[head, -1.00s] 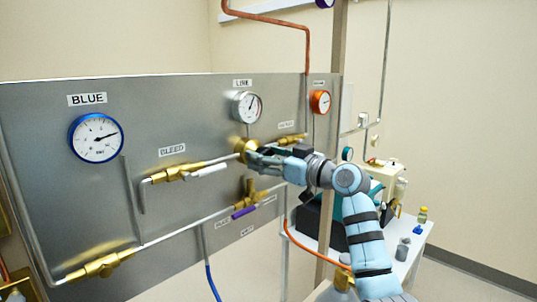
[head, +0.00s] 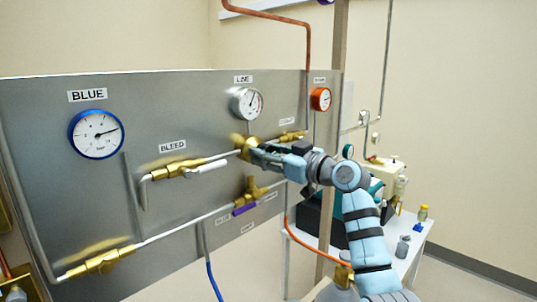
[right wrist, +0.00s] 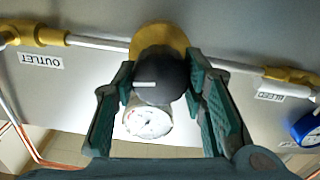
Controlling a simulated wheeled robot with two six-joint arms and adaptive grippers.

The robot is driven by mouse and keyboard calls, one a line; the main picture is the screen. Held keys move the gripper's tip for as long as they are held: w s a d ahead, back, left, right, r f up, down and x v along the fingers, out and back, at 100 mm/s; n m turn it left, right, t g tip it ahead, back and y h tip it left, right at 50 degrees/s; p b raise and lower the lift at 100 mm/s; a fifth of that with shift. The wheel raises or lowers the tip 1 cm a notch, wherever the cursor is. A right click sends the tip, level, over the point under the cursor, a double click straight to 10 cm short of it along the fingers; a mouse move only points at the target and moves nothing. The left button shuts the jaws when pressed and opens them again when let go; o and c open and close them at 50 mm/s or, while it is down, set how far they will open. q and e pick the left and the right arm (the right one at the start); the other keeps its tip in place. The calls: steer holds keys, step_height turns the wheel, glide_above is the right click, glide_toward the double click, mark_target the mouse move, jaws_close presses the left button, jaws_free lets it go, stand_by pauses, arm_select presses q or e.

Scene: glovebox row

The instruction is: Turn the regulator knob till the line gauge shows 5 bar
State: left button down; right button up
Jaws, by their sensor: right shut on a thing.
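The regulator is a brass body on the pipe of the grey panel, with a dark round knob (right wrist: 160,80) bearing a white mark; the brass shows behind the knob (right wrist: 158,40). My right gripper (right wrist: 160,82) is shut on the knob, a finger on each side. In the head view my right gripper (head: 262,155) reaches in from the right and hides the knob. The line gauge (head: 247,103), white-faced under the LINE label, sits just above the regulator. Its needle points up and slightly right; its numbers are too small to read. My left gripper is out of view.
A blue-rimmed gauge (head: 96,134) is at the panel's left and an orange gauge (head: 320,99) at its right. A bleed valve (head: 180,171) and a purple-handled valve (head: 247,207) are near the regulator. A white table (head: 412,245) stands right.

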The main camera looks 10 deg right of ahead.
steer(key=shift+n+b, duration=0.7)
steer(key=shift+n, duration=2.5)
steer(key=o, duration=1.2)
steer(key=shift+c, duration=0.2)
steer(key=shift+s, duration=0.1)
steer(key=v, duration=1.2)
